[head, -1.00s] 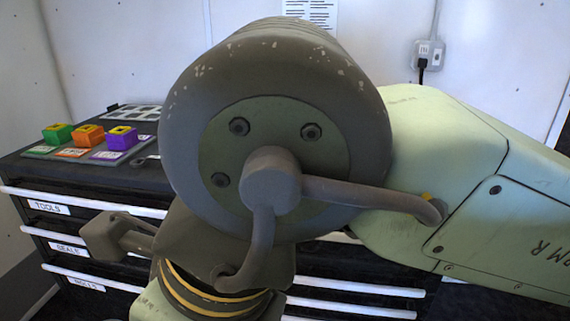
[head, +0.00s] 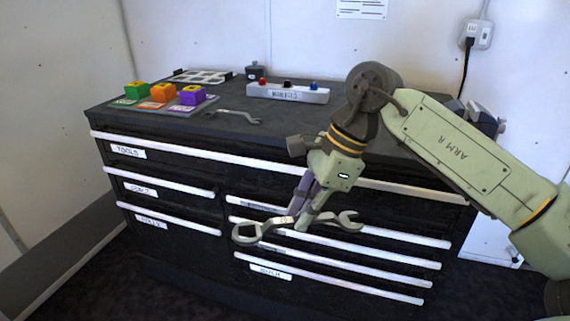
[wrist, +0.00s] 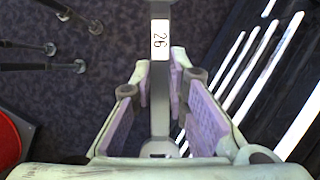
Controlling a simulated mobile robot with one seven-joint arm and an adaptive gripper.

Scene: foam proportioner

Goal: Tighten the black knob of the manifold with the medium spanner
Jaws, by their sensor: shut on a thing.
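The manifold (head: 310,96) is a pale bar at the back of the bench top. Its black knob (head: 287,84) stands between a red knob (head: 263,83) and a blue knob (head: 313,86). A smaller-looking spanner (head: 232,115) lies on the bench top.
Green (head: 137,90), orange (head: 163,92) and purple (head: 192,95) blocks stand on a labelled tray at the bench's left. A small dark object (head: 256,72) stands behind the manifold. Drawer handles (head: 240,170) stick out near the spanner.

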